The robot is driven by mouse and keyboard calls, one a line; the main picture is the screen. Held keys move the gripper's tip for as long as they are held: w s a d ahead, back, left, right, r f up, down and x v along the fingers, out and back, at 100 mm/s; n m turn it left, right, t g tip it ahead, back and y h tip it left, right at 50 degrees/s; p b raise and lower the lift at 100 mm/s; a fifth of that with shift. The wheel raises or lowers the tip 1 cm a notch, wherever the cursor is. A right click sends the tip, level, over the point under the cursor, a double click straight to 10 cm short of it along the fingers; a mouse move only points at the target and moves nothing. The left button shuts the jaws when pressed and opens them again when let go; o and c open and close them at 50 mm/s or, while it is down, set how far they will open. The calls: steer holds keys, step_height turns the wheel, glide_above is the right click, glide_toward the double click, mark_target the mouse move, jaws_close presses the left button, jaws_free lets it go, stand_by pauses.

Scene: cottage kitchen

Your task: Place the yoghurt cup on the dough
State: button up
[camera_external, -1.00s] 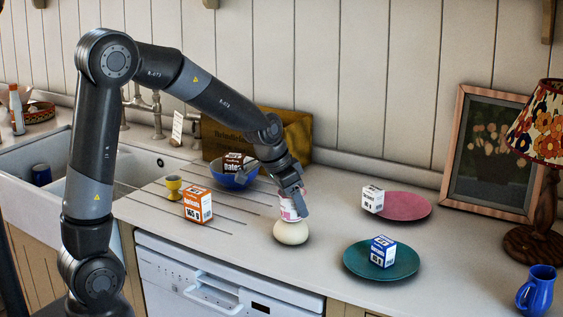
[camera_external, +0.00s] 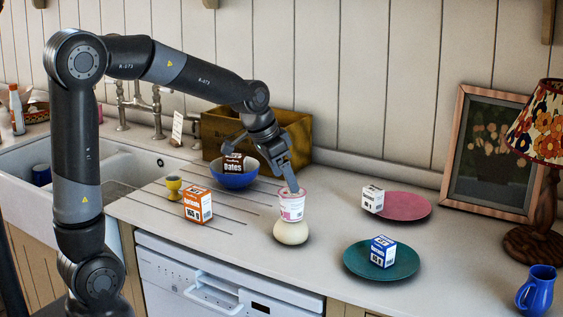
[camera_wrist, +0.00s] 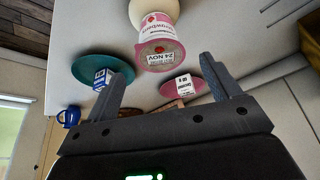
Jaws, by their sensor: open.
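The yoghurt cup (camera_external: 291,206), white and pink with a pink lid, stands upright on top of the dough (camera_external: 291,232), a pale round lump on the worktop. In the wrist view the cup (camera_wrist: 158,48) shows its lid towards me, with part of the dough (camera_wrist: 154,12) beyond it.
A teal plate (camera_external: 352,262) bears a blue box (camera_external: 383,251); a pink plate (camera_external: 415,207) bears a white box (camera_external: 372,199). An orange box (camera_external: 198,205), yellow egg cup (camera_external: 173,188) and blue bowl (camera_external: 238,178) with a dates box (camera_external: 233,163) stand left. A blue jug (camera_external: 537,290) stands right.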

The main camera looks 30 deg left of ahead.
steer(key=s+a+r+n+t+y, duration=0.1)
steer(key=s+a+r+n, duration=0.4)
steer(key=s+a, duration=0.6)
steer(key=s+a+f+n+y, duration=0.1)
steer(key=s+a+f+n, duration=0.1)
steer(key=s+a, duration=0.5)
steer(key=s, duration=0.2)
steer(key=shift+s+t+y, duration=0.4)
